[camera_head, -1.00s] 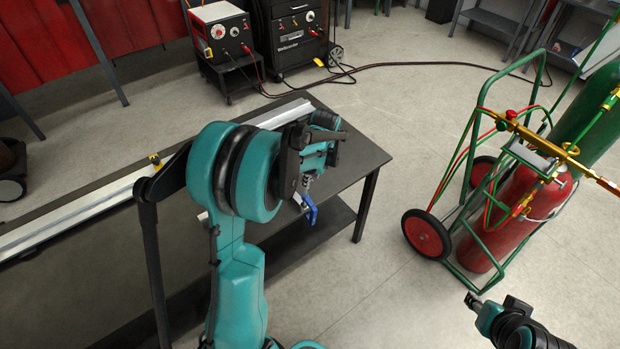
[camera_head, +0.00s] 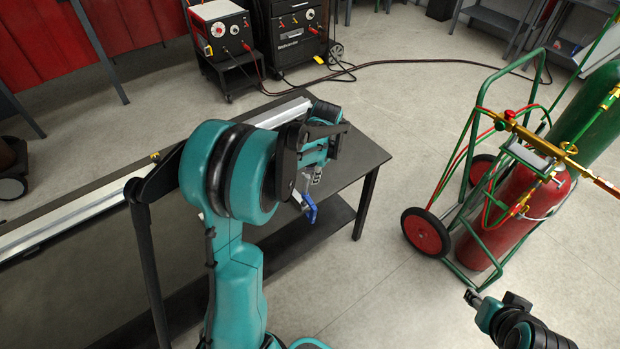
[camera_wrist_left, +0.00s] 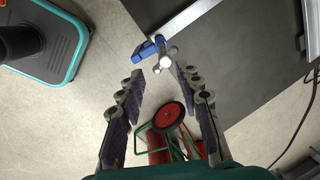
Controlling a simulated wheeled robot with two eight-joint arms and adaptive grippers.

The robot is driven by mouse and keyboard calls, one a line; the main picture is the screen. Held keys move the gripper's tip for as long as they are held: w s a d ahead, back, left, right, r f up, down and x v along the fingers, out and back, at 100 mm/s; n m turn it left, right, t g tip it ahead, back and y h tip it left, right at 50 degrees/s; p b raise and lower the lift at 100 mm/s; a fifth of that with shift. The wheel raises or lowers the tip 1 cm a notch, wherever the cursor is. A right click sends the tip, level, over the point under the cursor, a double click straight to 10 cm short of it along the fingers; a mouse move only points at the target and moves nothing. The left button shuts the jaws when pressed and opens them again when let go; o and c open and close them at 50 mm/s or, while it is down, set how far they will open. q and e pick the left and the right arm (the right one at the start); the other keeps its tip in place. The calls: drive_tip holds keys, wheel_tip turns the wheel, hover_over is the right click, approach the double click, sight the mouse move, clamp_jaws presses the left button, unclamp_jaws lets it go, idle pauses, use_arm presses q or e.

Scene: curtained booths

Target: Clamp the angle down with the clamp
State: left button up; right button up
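The clamp, with a blue handle and grey metal body, sits at the table edge (camera_head: 309,208); in the left wrist view the clamp (camera_wrist_left: 168,60) lies just past my fingertips, roughly between them. My left gripper (camera_wrist_left: 158,74) is open, one finger on each side, with a clear gap to the clamp. In the head view my arm hides most of this gripper. The angle, a long silver metal bar (camera_head: 75,216), lies along the dark table, its middle hidden behind my arm. It also shows in the left wrist view (camera_wrist_left: 190,15). My right gripper (camera_head: 473,298) is far right, away from the table; its fingers are unclear.
The dark table (camera_head: 352,160) has free floor to its right. A cart (camera_head: 425,235) with red and green gas cylinders stands at the right. Welding machines (camera_head: 222,35) and a hose (camera_head: 430,62) are at the back. A small yellow item (camera_head: 155,156) shows by the angle.

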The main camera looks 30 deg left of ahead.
use_arm(q)
drive_tip(key=shift+n, duration=1)
drive_tip(key=n, duration=0.4)
drive_tip(key=shift+n, duration=0.4)
drive_tip(key=n, duration=0.6)
drive_tip(key=shift+a, duration=0.1)
drive_tip(key=shift+n+b, duration=0.3)
drive_tip(key=shift+n, duration=0.3)
drive_tip(key=n, duration=0.6)
drive_tip(key=shift+s, duration=0.1)
drive_tip(key=n, duration=0.6)
